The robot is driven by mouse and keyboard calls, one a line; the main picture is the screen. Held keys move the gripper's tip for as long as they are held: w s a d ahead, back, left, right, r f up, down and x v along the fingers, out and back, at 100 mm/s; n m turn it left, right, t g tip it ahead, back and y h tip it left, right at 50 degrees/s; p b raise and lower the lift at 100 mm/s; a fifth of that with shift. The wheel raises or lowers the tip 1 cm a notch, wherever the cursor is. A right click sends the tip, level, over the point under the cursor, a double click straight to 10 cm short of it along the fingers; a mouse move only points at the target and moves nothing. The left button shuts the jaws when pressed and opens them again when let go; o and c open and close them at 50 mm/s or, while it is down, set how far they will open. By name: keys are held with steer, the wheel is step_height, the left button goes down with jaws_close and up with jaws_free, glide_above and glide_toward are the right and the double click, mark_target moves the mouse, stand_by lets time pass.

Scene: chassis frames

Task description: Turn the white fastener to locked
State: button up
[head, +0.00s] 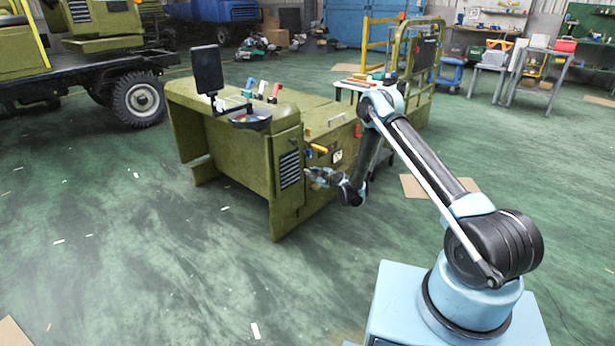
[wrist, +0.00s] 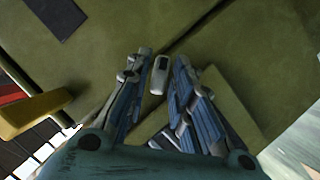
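The white fastener (wrist: 159,78) is a small, rounded, pale piece on the olive-green panel (wrist: 120,25) in the wrist view, close to a dark seam. It stands nearly upright in the picture, leaning slightly right at its top. My gripper (wrist: 164,59) has its two fingers apart, one on each side of the fastener, with narrow gaps visible. I cannot tell the depth between the fingertips and the fastener. In the head view my gripper (head: 316,176) is at the side of the olive-green chassis unit (head: 225,160), and the fastener cannot be made out there.
A yellow handle (wrist: 35,113) juts out left of my gripper. The chassis unit carries a louvred vent (head: 290,169), a dark screen (head: 208,69) and several coloured levers (head: 262,88). A truck wheel (head: 139,99) stands behind left. The green floor (head: 130,250) in front is mostly open.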

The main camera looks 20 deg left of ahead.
steer(key=shift+w+a+f, duration=0.15)
steer(key=shift+w+a, duration=0.2)
steer(key=shift+a, duration=0.35)
steer(key=shift+c, duration=0.6)
steer(key=shift+s, duration=0.1)
jaws_close()
steer(key=shift+d, duration=0.4)
steer(key=shift+a, duration=0.35)
steer(key=m+g, duration=0.1)
steer(key=m, duration=0.1)
steer(key=m+g, duration=0.2)
steer(key=shift+a+m+y, duration=0.2)
steer(key=shift+m+y, duration=0.2)
steer(key=shift+g, duration=0.3)
